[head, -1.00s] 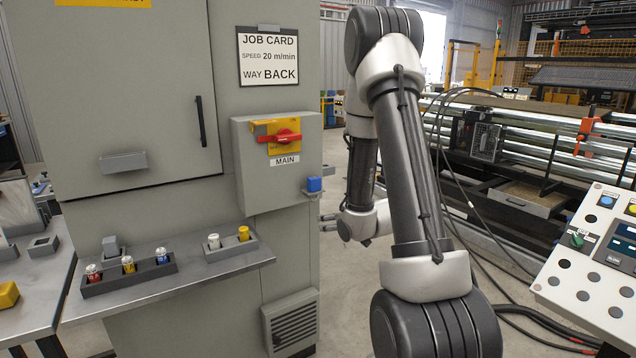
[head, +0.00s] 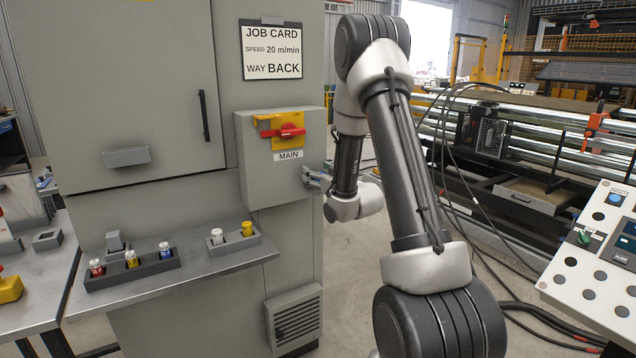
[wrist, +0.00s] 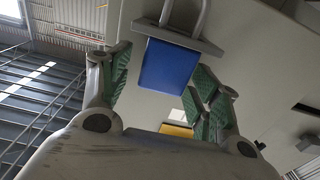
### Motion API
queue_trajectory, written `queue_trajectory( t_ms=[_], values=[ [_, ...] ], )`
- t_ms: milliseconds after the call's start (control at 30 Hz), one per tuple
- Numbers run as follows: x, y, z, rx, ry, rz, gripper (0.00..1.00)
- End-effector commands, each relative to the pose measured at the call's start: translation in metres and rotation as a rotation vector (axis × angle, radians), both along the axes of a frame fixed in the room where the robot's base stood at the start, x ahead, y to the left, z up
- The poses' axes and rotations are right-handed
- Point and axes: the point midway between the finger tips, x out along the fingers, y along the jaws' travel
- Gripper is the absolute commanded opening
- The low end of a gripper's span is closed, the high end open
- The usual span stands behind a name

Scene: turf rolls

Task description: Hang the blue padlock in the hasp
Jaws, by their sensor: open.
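The blue padlock (wrist: 168,66) shows in the wrist view with its grey shackle (wrist: 185,15) beyond its body. A grey bracket (wrist: 180,38) crosses where shackle and body meet. My gripper (wrist: 163,72) is open, with one green-padded finger on each side of the padlock; I see gaps beside the blue body. In the head view my gripper (head: 317,180) is at the lower right side of the grey switch box (head: 262,170) and the padlock is hidden there. The red switch handle (head: 288,132) sits on a yellow plate with a yellow tab (head: 264,120), possibly the hasp.
A job card (head: 270,50) hangs on the grey cabinet above the switch box. A shelf (head: 215,262) below carries small holders with coloured pieces (head: 132,260). A control panel (head: 590,265) stands at the right. Open floor lies between cabinet and machine.

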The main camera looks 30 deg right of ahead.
Motion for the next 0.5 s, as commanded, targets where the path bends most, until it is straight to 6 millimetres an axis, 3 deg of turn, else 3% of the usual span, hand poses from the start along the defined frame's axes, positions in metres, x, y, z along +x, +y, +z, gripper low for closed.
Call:
queue_trajectory(
  t_ms=[167,433,500],
  values=[
    [-0.0003,-0.0001,-0.0001,0.000,0.001,0.000,0.61],
    [-0.0005,-0.0003,-0.0001,0.000,0.001,-0.001,0.12],
    [-0.0005,-0.0002,0.0002,0.000,0.000,-0.001,0.10]
  ],
)
